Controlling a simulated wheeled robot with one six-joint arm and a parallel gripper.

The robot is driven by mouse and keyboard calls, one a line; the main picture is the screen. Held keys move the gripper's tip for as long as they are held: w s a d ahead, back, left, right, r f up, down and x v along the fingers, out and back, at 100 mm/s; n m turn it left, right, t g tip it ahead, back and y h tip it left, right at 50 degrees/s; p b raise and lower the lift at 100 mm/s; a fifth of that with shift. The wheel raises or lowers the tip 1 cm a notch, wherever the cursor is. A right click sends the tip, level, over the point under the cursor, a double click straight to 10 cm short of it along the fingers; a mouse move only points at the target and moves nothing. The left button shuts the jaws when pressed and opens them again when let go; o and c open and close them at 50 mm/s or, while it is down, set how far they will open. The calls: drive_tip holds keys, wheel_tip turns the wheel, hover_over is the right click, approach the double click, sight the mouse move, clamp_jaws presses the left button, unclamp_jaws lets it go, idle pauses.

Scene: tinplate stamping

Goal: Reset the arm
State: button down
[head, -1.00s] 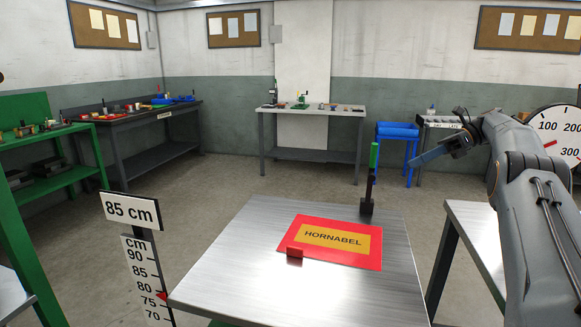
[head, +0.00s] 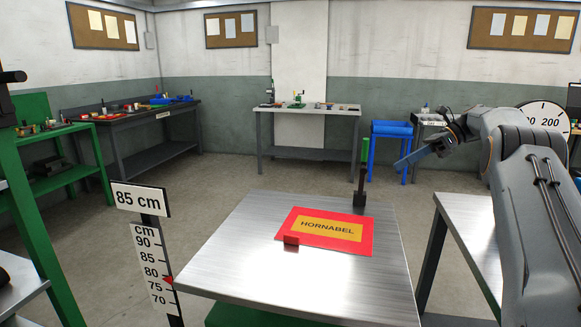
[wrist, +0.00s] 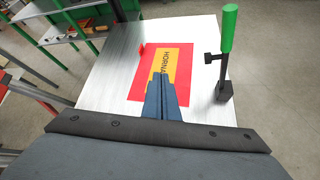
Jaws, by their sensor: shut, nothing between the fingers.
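My arm reaches in from the right in the head view. My gripper (head: 408,161) has blue fingers, shut and empty, and hangs in the air to the right of the metal table (head: 240,250). In the wrist view my gripper (wrist: 165,84) has its fingers together, in front of the red and yellow HORNABEL sheet (wrist: 141,88). That sheet also lies flat on the table in the head view (head: 360,243).
A green-handled lever on a dark base (head: 360,200) stands at the table's back right corner. A height gauge sign (head: 140,199) stands left of the table. A second table (head: 465,225) stands at the right.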

drive_tip(key=s+a+f+n+g+h, duration=0.1)
drive_tip(key=s+a+f+n+h, duration=0.25)
drive_tip(key=s+a, duration=0.3)
drive_tip(key=s+a+f+n+h, duration=0.3)
drive_tip(key=s+a+f+n, duration=0.15)
drive_tip(key=s+a, duration=0.2)
drive_tip(key=s+a+f+n+h, duration=0.1)
drive_tip(key=s+n, duration=0.6)
drive_tip(key=s, duration=0.8)
drive_tip(key=s+a+f+n+h, duration=0.1)
drive_tip(key=s+f+n+h, duration=0.3)
drive_tip(key=s, duration=1.1)
wheel_tip(320, 180, down, 2)
drive_tip(key=n, duration=0.3)
drive_tip(key=shift+a+f+t, duration=0.2)
drive_tip(key=shift+a+t, duration=0.15)
drive_tip(key=shift+t, duration=0.05)
drive_tip(key=shift+s, duration=0.1)
